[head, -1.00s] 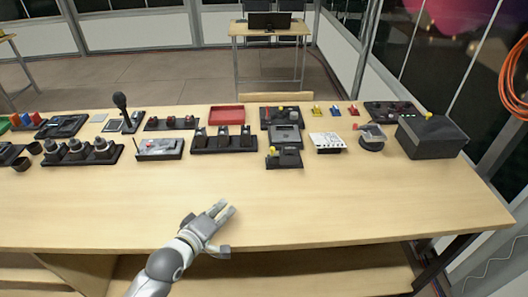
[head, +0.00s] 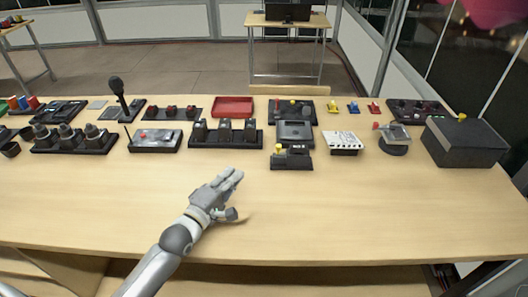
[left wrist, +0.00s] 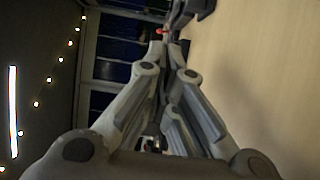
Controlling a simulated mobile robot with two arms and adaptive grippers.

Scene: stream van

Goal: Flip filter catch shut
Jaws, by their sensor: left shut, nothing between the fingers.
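Among the devices on the table (head: 330,215), no part is plainly marked as the filter catch, and I cannot tell its state. A small black unit with a yellow knob (head: 291,158) stands at the front of the middle group. A grey device with a red tip (head: 393,138) stands on a round base farther right. My left gripper (head: 236,178) is over the bare front of the table, left of and nearer than the black unit. Its fingers are together and empty; they also show in the left wrist view (left wrist: 170,50). My right gripper is out of view.
A row of three black switches (head: 224,134) lies behind my left gripper. A grey box (head: 296,132), a white panel (head: 342,142) and a large black box (head: 465,141) stand to its right. A red tray (head: 233,107) is farther back. The table's front is clear.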

